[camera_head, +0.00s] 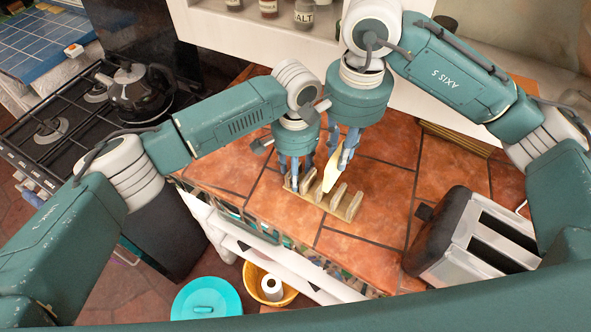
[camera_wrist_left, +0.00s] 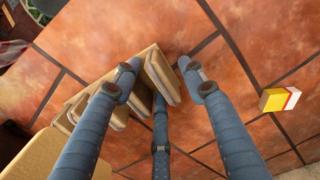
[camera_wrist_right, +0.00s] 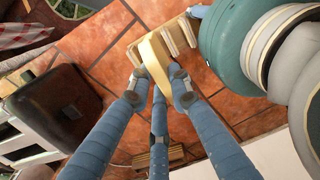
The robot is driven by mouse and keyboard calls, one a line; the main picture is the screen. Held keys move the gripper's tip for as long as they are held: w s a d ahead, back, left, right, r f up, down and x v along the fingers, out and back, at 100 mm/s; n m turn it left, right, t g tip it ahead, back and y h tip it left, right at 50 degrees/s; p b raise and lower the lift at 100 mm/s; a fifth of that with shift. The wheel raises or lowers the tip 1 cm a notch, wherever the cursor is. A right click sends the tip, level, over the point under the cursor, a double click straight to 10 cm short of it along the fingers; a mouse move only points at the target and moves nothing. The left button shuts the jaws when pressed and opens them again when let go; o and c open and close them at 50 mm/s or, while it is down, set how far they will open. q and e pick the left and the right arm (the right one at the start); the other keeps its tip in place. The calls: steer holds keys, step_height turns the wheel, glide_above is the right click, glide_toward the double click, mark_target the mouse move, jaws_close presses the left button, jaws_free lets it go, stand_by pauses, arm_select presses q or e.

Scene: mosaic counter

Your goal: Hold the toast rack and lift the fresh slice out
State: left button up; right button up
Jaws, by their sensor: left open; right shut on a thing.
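The wooden toast rack (camera_head: 347,208) with upright dividers stands on the tiled counter, and it also shows in the right wrist view (camera_wrist_right: 188,28). My left gripper (camera_head: 296,178) is open at the rack's left end. In the left wrist view its fingertips (camera_wrist_left: 158,70) are on either side of the end divider (camera_wrist_left: 163,76). My right gripper (camera_head: 341,160) is shut on the pale fresh slice (camera_head: 330,173), which also shows between the fingers in the right wrist view (camera_wrist_right: 155,62). The slice is tilted over the rack; I cannot tell whether its lower edge is clear of the slots.
A black and silver toaster (camera_head: 478,246) stands at the counter's right end. A dark kettle (camera_head: 137,92) sits on the stove at left. A wooden board (camera_head: 462,139) lies behind. A small yellow, red and white block (camera_wrist_left: 280,99) lies on the tiles. Counter front of the toaster is bare.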

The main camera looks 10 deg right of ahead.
arm_select(q)
step_height(320, 180, up, 12)
stand_by(0.4)
steer(key=shift+f, duration=0.1)
stand_by(0.4)
